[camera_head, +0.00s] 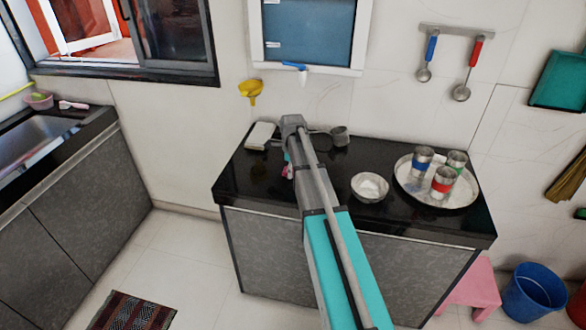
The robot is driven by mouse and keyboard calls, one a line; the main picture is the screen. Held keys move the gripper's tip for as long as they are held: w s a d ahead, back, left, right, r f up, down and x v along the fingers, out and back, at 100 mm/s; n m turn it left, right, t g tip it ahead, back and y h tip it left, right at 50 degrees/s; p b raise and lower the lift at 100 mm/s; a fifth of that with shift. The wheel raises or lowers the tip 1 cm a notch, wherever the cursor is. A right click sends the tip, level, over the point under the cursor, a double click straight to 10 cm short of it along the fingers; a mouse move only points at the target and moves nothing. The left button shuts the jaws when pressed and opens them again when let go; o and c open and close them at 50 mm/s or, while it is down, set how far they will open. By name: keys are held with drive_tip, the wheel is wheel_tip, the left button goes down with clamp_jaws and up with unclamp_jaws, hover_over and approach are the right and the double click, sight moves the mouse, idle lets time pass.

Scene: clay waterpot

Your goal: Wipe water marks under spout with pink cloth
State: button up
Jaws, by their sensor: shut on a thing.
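A small patch of pink cloth (287,172) shows beside my arm, low over the left part of the black counter (325,208). My gripper (287,160) is mostly hidden behind my arm links; only a sliver shows at the cloth, and it is shut on the cloth. Whether the cloth touches the counter cannot be told. A blue spout (294,66) with a white end sticks out below the blue-panelled frame on the wall. Faint marks (258,168) appear on the counter left of the cloth. No clay pot can be made out.
A white bowl (369,187) and a steel tray (405,187) with several banded cups are to the right. A blue bucket (533,293) and pink stool (474,288) stand on the floor.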

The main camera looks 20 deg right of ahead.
sight(290, 181)
idle(0.3)
drive_tip(key=shift+s+a+f, duration=0.1)
drive_tip(key=shift+s+a, duration=0.5)
drive_tip(key=shift+s, duration=0.25)
drive_tip(key=shift+s+a+f, duration=0.1)
drive_tip(key=shift+s+a, duration=0.45)
drive_tip(key=shift+s, duration=0.25)
drive_tip(key=shift+r, duration=0.2)
wheel_tip(290, 181, up, 6)
drive_tip(key=p, duration=0.5)
drive_tip(key=shift+w+d+f+p, duration=0.1)
drive_tip(key=shift+w+p, duration=0.05)
drive_tip(key=shift+p, duration=0.25)
wheel_tip(290, 181, up, 3)
drive_tip(key=p, duration=0.3)
